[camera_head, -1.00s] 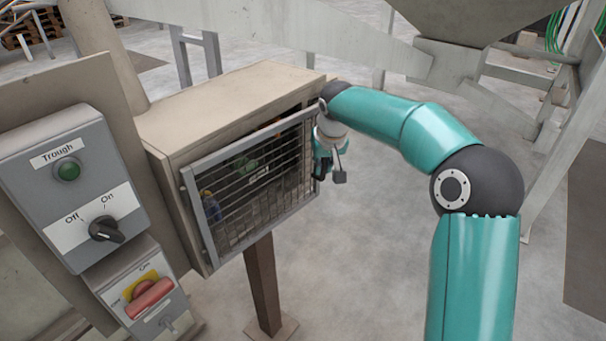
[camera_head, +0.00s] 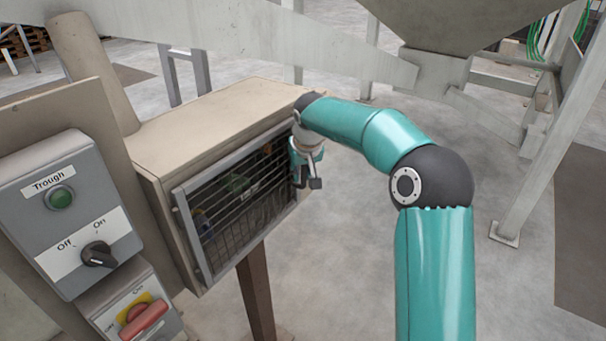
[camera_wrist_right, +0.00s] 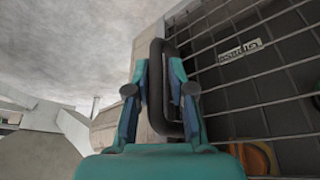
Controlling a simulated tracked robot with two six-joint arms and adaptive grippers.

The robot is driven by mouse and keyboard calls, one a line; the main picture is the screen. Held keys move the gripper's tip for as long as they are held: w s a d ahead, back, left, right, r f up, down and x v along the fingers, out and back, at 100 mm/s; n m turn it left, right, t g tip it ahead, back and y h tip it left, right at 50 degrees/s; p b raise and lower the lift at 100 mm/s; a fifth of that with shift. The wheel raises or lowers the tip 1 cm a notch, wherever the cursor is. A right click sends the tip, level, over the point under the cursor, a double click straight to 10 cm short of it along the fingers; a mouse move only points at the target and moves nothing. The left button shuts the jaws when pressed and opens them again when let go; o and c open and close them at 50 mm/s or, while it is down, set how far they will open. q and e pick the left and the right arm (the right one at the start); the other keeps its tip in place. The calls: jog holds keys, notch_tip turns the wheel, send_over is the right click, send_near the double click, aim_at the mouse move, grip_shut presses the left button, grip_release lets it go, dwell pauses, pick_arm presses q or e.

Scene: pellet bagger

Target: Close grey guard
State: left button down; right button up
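The grey guard (camera_head: 188,235) is a grey-framed wire mesh door on the front of a beige box (camera_head: 225,112). It stands close to the box front, with a narrow gap seeming to show along its top. My right gripper (camera_head: 303,180) is at the guard's right edge. In the right wrist view, the fingers of my right gripper (camera_wrist_right: 160,75) lie on both sides of the bar of a dark loop handle (camera_wrist_right: 157,110) and look closed on it. The guard's mesh (camera_wrist_right: 245,85) shows right of the handle. My left gripper is not in view.
A grey control box with a "Trough" label (camera_head: 50,184), a green button and a black knob (camera_head: 98,254) stands at the left. Below it is a red switch (camera_head: 143,318). A brown post (camera_head: 256,295) is under the beige box. Open floor lies to the right.

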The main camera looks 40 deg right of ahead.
dwell(0.4)
jog(key=v, duration=1.2)
jog(key=shift+f, duration=0.15)
